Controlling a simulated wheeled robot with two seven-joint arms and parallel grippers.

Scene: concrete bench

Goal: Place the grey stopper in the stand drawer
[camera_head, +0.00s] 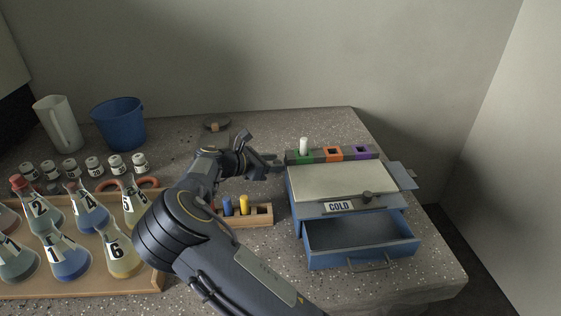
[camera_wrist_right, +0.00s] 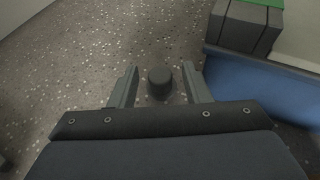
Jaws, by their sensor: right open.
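The grey stopper (camera_wrist_right: 160,84) stands on the speckled bench in the right wrist view, a short dark cylinder. My right gripper (camera_wrist_right: 160,86) is open, with one finger on each side of the stopper and a gap at both sides. In the head view my right gripper (camera_head: 274,165) is just left of the stand, and I cannot make out the stopper there. The blue stand (camera_head: 300,199), labelled COLD, has its drawer (camera_head: 360,235) pulled open at the front; the drawer looks empty. My left gripper is not in view.
A row of green, orange (camera_head: 333,154) and purple sockets lines the stand's back; a white piece (camera_head: 304,146) rises from the green one. A wooden rack (camera_head: 262,215) with coloured pegs sits left of the drawer. Numbered flasks fill a wooden tray (camera_head: 150,280) at left.

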